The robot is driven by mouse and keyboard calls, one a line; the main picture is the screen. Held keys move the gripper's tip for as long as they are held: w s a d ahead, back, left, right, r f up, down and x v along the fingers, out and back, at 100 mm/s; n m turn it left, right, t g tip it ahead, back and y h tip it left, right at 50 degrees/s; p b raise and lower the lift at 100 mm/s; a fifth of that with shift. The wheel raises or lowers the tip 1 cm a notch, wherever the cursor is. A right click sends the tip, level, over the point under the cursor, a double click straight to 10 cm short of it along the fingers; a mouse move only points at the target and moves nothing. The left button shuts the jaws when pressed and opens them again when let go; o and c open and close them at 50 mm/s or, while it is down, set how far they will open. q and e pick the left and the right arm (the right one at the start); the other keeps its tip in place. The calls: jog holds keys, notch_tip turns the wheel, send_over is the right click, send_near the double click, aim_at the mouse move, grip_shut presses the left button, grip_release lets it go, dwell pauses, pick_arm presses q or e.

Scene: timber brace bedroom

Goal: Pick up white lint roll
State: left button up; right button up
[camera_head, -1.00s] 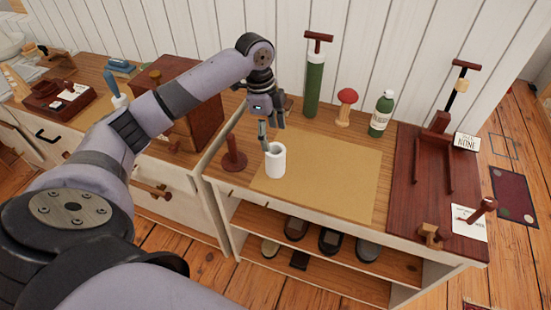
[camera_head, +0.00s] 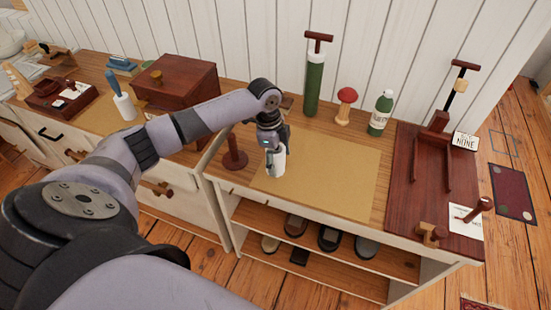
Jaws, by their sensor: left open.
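The white lint roll (camera_head: 279,167) stands upright on the tan mat (camera_head: 330,180), near its left edge. My left gripper (camera_head: 273,153) points down at the roll from above, with its fingers at the roll's upper part. The gripper is open. The fingers and wrist cover the roll's top and part of its side, so whether they touch it I cannot tell. My right gripper is out of view.
A dark red peg stand (camera_head: 235,153) is close left of the roll. Behind are a green pump (camera_head: 314,80), a red-capped mushroom (camera_head: 345,105) and a green bottle (camera_head: 381,114). A wooden box (camera_head: 178,82) stands left. The mat's right side is clear.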

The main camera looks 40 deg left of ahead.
pick_arm(q)
jog(key=c, duration=1.2)
jog(key=shift+r, duration=0.1)
jog(key=shift+c, duration=0.2)
